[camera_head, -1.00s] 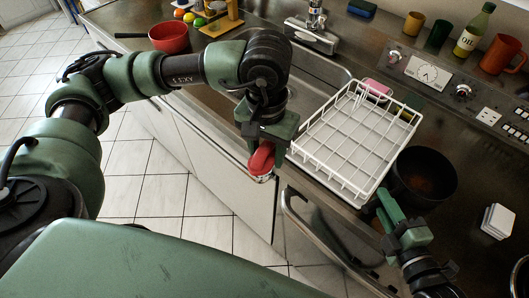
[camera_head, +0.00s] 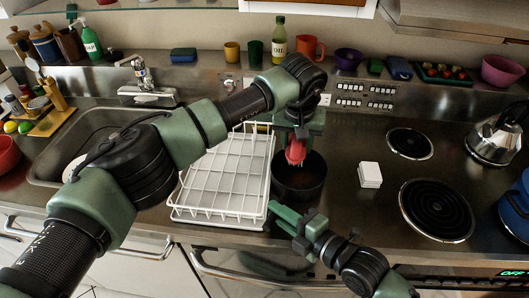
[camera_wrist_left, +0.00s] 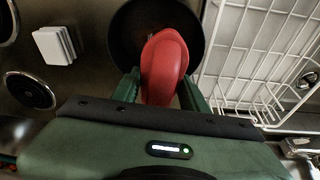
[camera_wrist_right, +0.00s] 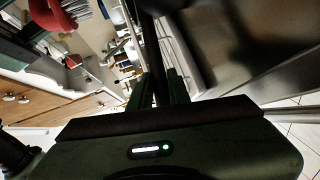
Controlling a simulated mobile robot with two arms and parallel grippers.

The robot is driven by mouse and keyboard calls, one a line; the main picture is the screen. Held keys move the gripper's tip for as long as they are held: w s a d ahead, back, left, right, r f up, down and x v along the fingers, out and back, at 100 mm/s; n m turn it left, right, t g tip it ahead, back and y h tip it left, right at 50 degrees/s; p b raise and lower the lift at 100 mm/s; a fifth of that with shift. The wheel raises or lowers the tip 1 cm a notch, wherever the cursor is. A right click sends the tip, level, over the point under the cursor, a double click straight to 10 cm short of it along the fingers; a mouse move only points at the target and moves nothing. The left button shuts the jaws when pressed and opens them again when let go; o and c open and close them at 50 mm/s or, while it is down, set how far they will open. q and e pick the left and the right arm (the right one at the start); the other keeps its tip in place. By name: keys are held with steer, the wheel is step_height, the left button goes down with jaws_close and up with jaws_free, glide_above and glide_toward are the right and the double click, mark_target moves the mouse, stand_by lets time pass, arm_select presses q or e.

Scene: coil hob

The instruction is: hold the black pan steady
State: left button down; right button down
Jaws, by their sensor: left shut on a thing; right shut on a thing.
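The black pan (camera_head: 308,184) sits on the counter just right of the white dish rack; it also shows in the left wrist view (camera_wrist_left: 125,32). My left gripper (camera_head: 296,138) is shut on a red brush (camera_head: 295,153), held over the pan; whether its bristles touch the pan is not clear. The brush fills the middle of the left wrist view (camera_wrist_left: 165,60). My right gripper (camera_head: 283,214) is at the pan's front left, shut on a dark bar that looks like the pan's handle (camera_wrist_right: 148,50). The grip is partly hidden in the head view.
The white dish rack (camera_head: 222,213) stands close on the left, beside the sink (camera_head: 60,150). White square pieces (camera_head: 370,174) lie right of the pan. Coil burners (camera_head: 437,208) and a kettle (camera_head: 494,137) are farther right. An oil bottle (camera_head: 278,42) and cups stand behind.

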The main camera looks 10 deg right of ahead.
arm_select(q)
steer(key=shift+w+d+r, duration=0.1)
steer(key=shift+d, duration=0.65)
glide_above(294, 174)
steer(key=s, duration=0.1)
steer(key=shift+s+d+f, duration=0.1)
steer(key=shift+d+f, duration=0.1)
steer(key=shift+f, duration=2.05)
steer(key=shift+s+d+f, duration=0.1)
steer(key=shift+d+f, duration=0.05)
steer(key=shift+f, duration=2.05)
steer(key=shift+f, duration=1.1)
steer(key=shift+d, duration=0.1)
steer(key=shift+s+d+r, duration=0.15)
steer(key=shift+s+d, duration=0.1)
steer(key=shift+d, duration=0.4)
steer(key=shift+w+a, duration=0.3)
steer(key=shift+a, duration=0.45)
steer(key=shift+w+a, duration=0.3)
steer(key=shift+a, duration=0.4)
steer(key=shift+s+d, duration=0.1)
steer(key=shift+d, duration=0.05)
